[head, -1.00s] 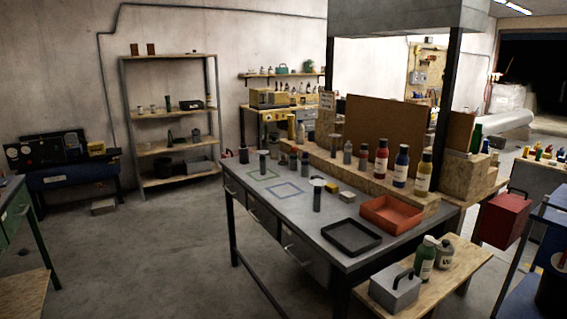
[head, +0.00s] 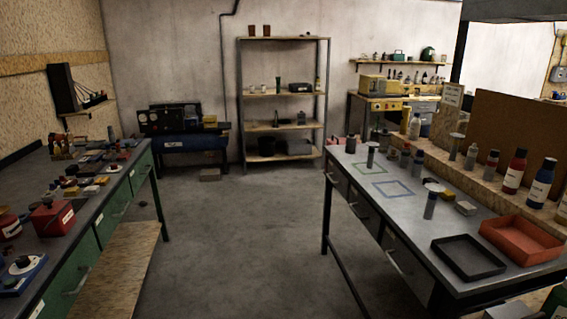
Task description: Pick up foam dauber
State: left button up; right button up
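I cannot tell for certain which thing is the foam dauber. On the grey worktable (head: 410,225) at right, a grey upright cylinder with a pale disc top (head: 430,205) stands near a blue square outline. A similar dark cylinder with a disc top (head: 371,155) stands farther back by a green square outline. Small bottles (head: 404,157) stand along the table's back edge. A yellow block (head: 447,195) and a pale block (head: 466,208) lie near the front cylinder. Neither of my grippers is in view.
A black tray (head: 468,273) and an orange tray (head: 541,255) sit on the worktable's near right. A green bench (head: 109,207) with a cluttered top stands at left. A shelf rack (head: 285,95) stands at the back wall. The concrete floor (head: 245,240) between is clear.

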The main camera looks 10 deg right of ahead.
aim_at(393, 151)
jog(key=i+z, duration=0.1)
jog(key=i, duration=1.55)
